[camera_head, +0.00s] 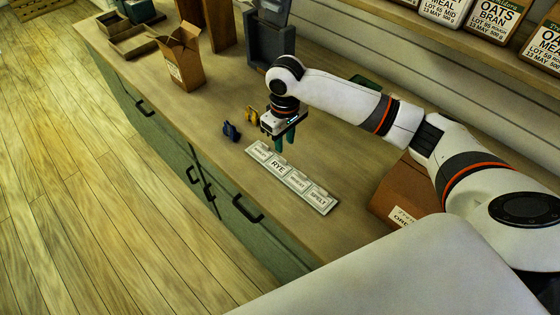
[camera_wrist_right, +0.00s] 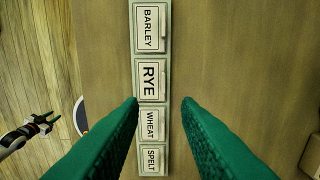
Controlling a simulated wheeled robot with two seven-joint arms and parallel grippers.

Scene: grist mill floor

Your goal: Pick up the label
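A pale label strip (camera_head: 309,205) lies along the counter, with BARLEY, RYE, WHEAT and SPELT labels in a row. The RYE label (camera_head: 278,168) is larger than its neighbours; it also shows in the right wrist view (camera_wrist_right: 151,80). My right gripper (camera_head: 285,143) points down above the counter near the BARLEY end in the head view. In the right wrist view its green fingers (camera_wrist_right: 160,101) are open and empty, one on each side of the strip. My left gripper (camera_wrist_right: 48,118) shows small at the left of that view, out past the counter edge, with its fingers apart.
A blue clip-like object (camera_head: 231,131) and a yellow one (camera_head: 251,114) sit near my right gripper. An open cardboard box (camera_head: 184,65) stands farther back. A brown box (camera_head: 392,184) is to the right, under my arm. Bags stand on the shelf above.

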